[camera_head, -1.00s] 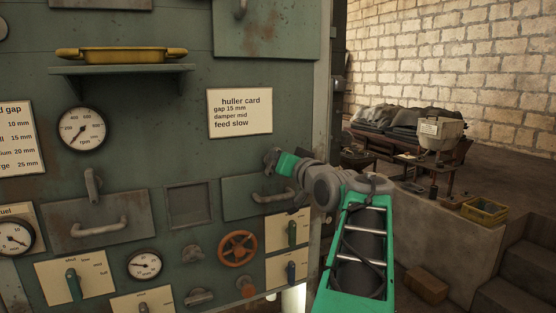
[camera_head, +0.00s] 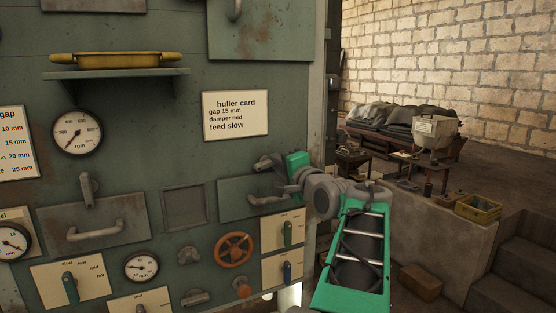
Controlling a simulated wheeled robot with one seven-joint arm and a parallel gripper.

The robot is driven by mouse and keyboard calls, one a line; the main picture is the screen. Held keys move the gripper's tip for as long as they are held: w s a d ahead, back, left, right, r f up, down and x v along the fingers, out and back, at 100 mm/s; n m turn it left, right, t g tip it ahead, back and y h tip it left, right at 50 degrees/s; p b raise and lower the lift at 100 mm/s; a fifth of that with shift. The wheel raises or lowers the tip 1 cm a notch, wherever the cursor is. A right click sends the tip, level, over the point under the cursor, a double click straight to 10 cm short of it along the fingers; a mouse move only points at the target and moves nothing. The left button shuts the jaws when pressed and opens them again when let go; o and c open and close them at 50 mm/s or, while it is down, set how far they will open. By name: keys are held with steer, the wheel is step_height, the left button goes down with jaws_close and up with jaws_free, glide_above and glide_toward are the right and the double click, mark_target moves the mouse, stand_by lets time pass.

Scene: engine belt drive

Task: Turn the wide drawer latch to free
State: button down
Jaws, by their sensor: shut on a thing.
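Two drawers sit in the green machine panel. The grey left drawer (camera_head: 126,215) has a bar handle and an upright grey latch (camera_head: 88,188) at its top edge. The green right drawer (camera_head: 234,207) has a similar handle (camera_head: 268,199), partly behind my arm. The left one looks somewhat wider in the picture. My gripper (camera_head: 264,163), with a green body, is just above the right drawer's top edge. It is shut on a small grey part there, which looks like that drawer's latch. The fingers and wrist mostly hide this part, so its exact angle is unclear.
A red handwheel (camera_head: 234,250) and lever plates (camera_head: 283,231) lie below the right drawer. A huller card (camera_head: 235,115) hangs above. A yellow tray (camera_head: 115,60) rests on a shelf (camera_head: 116,73) at upper left. Open room lies right of the panel.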

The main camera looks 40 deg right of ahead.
steer(key=shift+f+m+p, duration=0.2)
steer(key=shift+m+p, duration=0.2)
steer(key=shift+m, duration=0.9)
steer(key=c, duration=1.4)
jaws_free()
steer(key=shift+f, duration=0.1)
steer(key=shift+s, duration=0.1)
steer(key=b+v, duration=0.2)
steer(key=v, duration=0.5)
steer(key=shift+s+a+b, duration=0.15)
steer(key=shift+s+b, duration=0.2)
steer(key=shift+b, duration=0.05)
